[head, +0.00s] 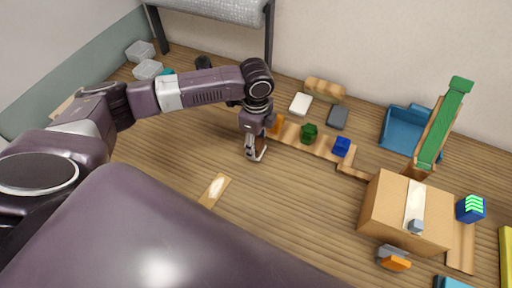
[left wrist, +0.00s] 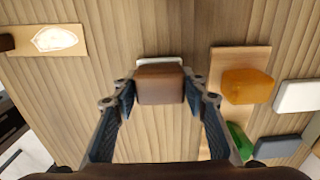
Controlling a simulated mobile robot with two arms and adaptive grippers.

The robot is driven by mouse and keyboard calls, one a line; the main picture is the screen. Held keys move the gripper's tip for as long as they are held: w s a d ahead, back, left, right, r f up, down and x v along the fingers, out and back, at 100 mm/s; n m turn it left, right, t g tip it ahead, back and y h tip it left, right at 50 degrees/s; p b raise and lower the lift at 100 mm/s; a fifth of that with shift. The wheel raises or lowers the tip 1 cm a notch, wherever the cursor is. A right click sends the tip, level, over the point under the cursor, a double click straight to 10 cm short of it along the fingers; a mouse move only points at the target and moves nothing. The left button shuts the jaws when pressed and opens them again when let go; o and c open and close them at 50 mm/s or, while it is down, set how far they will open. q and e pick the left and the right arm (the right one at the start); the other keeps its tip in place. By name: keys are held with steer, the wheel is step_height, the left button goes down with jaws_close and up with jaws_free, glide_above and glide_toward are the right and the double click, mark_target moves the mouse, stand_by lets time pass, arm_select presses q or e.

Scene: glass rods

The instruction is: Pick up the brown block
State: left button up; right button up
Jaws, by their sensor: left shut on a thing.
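The brown block (left wrist: 160,85) sits between the two fingers of my left gripper (left wrist: 158,92) in the left wrist view, with both finger pads against its sides. In the head view, my left gripper (head: 256,153) points down near the left end of a wooden strip, and the brown block (head: 261,143) shows only in part between its fingers. I cannot tell whether the block is clear of the floor. My right gripper is in neither view.
An orange block (head: 276,124), a green block (head: 309,133) and a blue block (head: 341,146) stand on the wooden strip beside the gripper. A cardboard box (head: 385,211) stands at the right. A small board (head: 209,200) lies in front, with bare wooden floor around it.

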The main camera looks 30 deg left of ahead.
mark_target(256, 142)
arm_select(q)
step_height(256, 142, up, 18)
steer(key=b, duration=0.2)
steer(key=shift+r, duration=0.15)
